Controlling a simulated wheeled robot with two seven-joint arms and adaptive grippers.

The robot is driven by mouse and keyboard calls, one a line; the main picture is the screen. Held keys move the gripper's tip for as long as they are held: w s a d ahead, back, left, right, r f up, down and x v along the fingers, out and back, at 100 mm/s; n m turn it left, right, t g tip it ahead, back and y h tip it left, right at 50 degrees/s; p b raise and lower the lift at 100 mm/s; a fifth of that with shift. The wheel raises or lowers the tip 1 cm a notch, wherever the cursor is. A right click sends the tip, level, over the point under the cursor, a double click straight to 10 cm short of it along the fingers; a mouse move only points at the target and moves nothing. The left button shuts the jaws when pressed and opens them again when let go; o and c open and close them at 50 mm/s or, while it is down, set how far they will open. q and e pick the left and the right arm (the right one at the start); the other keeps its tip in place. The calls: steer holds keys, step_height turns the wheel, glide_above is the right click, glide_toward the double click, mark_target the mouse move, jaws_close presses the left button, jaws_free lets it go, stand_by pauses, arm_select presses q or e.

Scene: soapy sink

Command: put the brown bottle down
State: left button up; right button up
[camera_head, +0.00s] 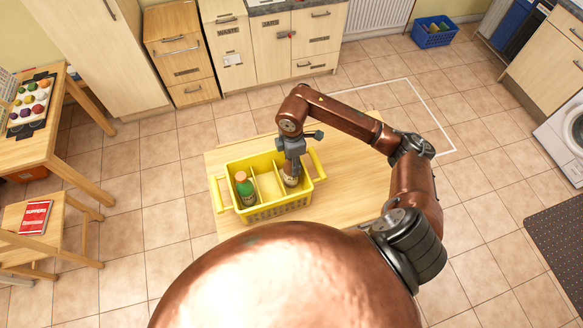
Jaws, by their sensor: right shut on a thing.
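My right gripper (292,154) points down over the right compartment of a yellow caddy (275,212). It is shut on the brown bottle (291,180), whose lower part shows inside that compartment, upright or nearly so. The gripper hides the bottle's upper part, and I cannot tell whether its base touches the caddy floor. A green bottle (245,188) with an orange cap stands in the left compartment. The middle compartment looks empty. My left gripper is not in view.
The caddy stands on a light wooden table (345,160) with bare top to its right. A wooden table with a tray of colourful balls (30,102) and a chair with a red book (35,217) are at the left. A blue crate (433,32) lies on the tiled floor.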

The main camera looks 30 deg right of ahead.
step_height(320, 180, down, 4)
steer(key=shift+f+p, duration=0.15)
steer(key=shift+p, duration=0.15)
steer(key=shift+f, duration=0.15)
steer(key=o, duration=0.6)
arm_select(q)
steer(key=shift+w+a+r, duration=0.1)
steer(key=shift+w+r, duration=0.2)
arm_select(e)
steer(key=o, duration=0.4)
arm_select(q)
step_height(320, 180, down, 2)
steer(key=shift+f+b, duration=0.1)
steer(key=shift+b, duration=1.05)
arm_select(e)
step_height(320, 180, up, 12)
steer(key=shift+r, duration=0.2)
